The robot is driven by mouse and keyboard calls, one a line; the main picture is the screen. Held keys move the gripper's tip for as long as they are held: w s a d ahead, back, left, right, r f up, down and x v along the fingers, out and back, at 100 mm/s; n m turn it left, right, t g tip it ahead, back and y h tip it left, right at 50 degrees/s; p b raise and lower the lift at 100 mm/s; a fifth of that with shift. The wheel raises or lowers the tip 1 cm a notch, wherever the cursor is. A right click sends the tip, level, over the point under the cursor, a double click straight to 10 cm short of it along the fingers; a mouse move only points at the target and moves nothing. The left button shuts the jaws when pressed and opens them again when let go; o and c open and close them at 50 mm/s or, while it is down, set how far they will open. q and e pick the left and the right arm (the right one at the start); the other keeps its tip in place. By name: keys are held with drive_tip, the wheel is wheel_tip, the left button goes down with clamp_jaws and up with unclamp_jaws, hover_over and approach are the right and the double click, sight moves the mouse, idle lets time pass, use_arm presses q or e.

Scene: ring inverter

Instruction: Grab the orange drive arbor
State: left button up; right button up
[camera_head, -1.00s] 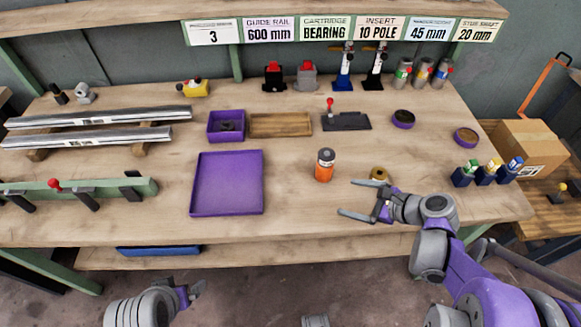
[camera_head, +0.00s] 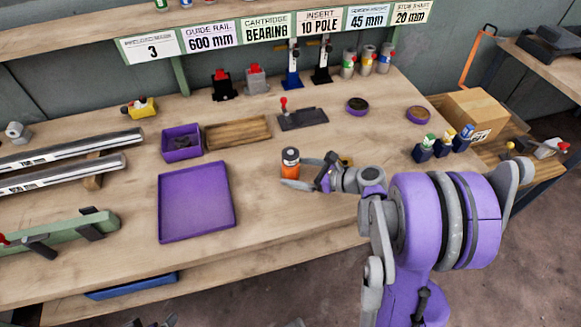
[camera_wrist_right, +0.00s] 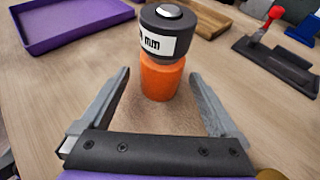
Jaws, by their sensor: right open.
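The orange drive arbor (camera_head: 290,171) stands upright on the workbench, right of the purple tray. It has an orange lower body, a dark grey top with a white label ending in "mm", and a silver cap. My right gripper (camera_head: 298,172) is open and low over the bench, coming from the right. In the right wrist view the arbor (camera_wrist_right: 161,80) stands at the fingertips, between the two spread fingers (camera_wrist_right: 160,85), with a visible gap on each side lower down. Only a small bit of my left gripper (camera_head: 152,322) shows at the bottom edge of the head view.
The purple tray (camera_head: 162,205) is empty. Behind it are a purple bin (camera_head: 182,155), a wooden tray (camera_head: 238,132) and a dark fixture with a red knob (camera_head: 303,120). A brass-coloured ring (camera_head: 346,161) lies behind my right gripper. Bare bench lies in front of the arbor.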

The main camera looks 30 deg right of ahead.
drive_tip(key=shift+x, duration=1.25)
drive_tip(key=shift+d, duration=0.1)
clamp_jaws()
